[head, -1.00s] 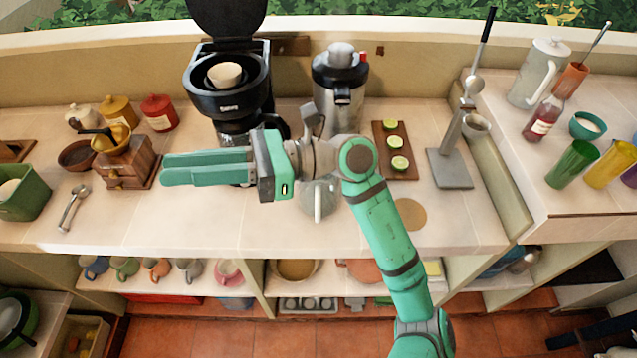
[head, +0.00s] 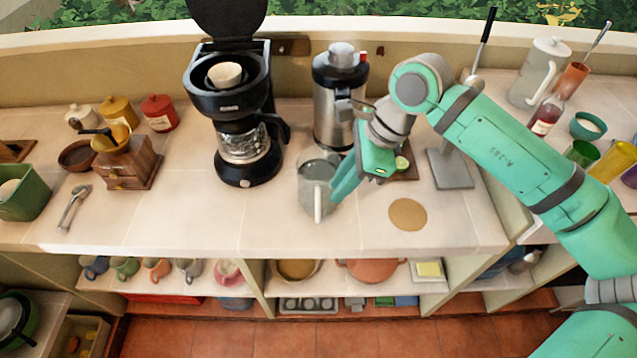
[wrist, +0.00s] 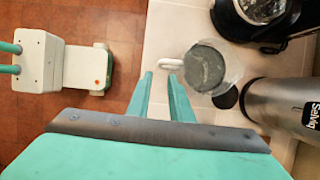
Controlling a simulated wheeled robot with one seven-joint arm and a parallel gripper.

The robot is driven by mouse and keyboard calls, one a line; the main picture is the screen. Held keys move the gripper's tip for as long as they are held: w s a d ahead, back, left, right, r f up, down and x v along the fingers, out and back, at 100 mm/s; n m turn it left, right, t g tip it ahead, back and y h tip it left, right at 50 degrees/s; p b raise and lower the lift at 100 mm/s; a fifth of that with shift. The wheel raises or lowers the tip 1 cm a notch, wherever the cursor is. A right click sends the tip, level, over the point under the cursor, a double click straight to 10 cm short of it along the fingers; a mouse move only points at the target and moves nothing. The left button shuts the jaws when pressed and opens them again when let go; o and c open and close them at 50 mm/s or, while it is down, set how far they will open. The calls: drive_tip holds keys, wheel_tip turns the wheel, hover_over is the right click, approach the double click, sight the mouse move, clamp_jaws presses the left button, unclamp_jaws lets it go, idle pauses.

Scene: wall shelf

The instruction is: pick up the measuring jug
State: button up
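The measuring jug (head: 314,172) is a clear, greyish jug standing upright on the counter, with its white handle towards the front. My gripper (head: 340,196) is close to the jug's right side, pointing down and left. In the wrist view the two fingers (wrist: 160,76) are apart with nothing between them. The white handle shows just beyond the fingertips, and the jug's round top (wrist: 206,68) is to their right. I cannot tell whether a finger touches the jug.
A coffee maker (head: 243,155) stands left of the jug, and a steel juicer (head: 335,115) stands behind it. A round cork mat (head: 408,214) lies to the right, near the counter's front edge. The counter to the left of the jug's front is clear.

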sight(318, 191)
drive_tip(key=x, duration=1)
drive_tip(key=shift+f, duration=0.4)
clamp_jaws()
drive_tip(key=shift+w+r, duration=0.1)
idle(0.9)
